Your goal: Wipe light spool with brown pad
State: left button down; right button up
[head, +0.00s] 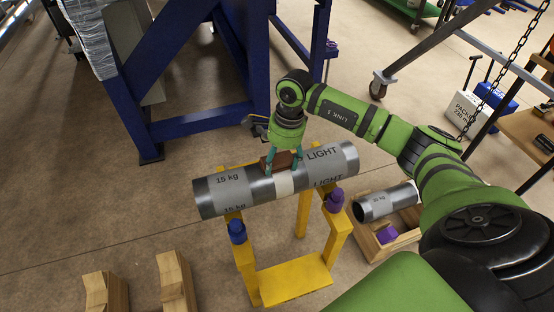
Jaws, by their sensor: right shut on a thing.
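The light spool (225,190) is a grey metal pipe marked "15 kg" and "LIGHT", with dark ends and a pale band at its middle. It lies across a yellow stand (293,279). My right gripper (282,160) is shut on the brown pad (276,163). The pad is at the top of the spool near its middle, just left of the pale band. It looks to be touching the spool, but the contact line is partly hidden. My left gripper is not in view.
Wooden V-blocks (177,283) stand at the lower left. A blue steel frame (180,75) stands behind the spool. Floor at left is open.

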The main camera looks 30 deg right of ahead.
jog(key=shift+s+d, duration=0.2)
jog(key=shift+d, duration=0.6)
jog(key=shift+w+a, duration=0.25)
jog(key=shift+a, duration=0.95)
jog(key=shift+s+d+f+b, duration=0.1)
jog(key=shift+s+d+b, duration=0.15)
jog(key=shift+d, duration=0.35)
jog(key=shift+s+d+b, duration=0.1)
jog(key=shift+d+b, duration=0.15)
jog(key=shift+d, duration=0.35)
jog(key=shift+w+a, duration=0.2)
jog(key=shift+a, duration=0.4)
jog(key=shift+w+a, duration=0.15)
jog(key=shift+a, duration=0.45)
jog(key=shift+s+d, duration=0.25)
jog(key=shift+d, duration=0.95)
jog(key=shift+w+a+b, duration=0.2)
jog(key=shift+a+b, duration=0.15)
jog(key=shift+a, duration=0.85)
jog(key=shift+r+p, duration=0.65)
jog(key=shift+r, duration=0.35)
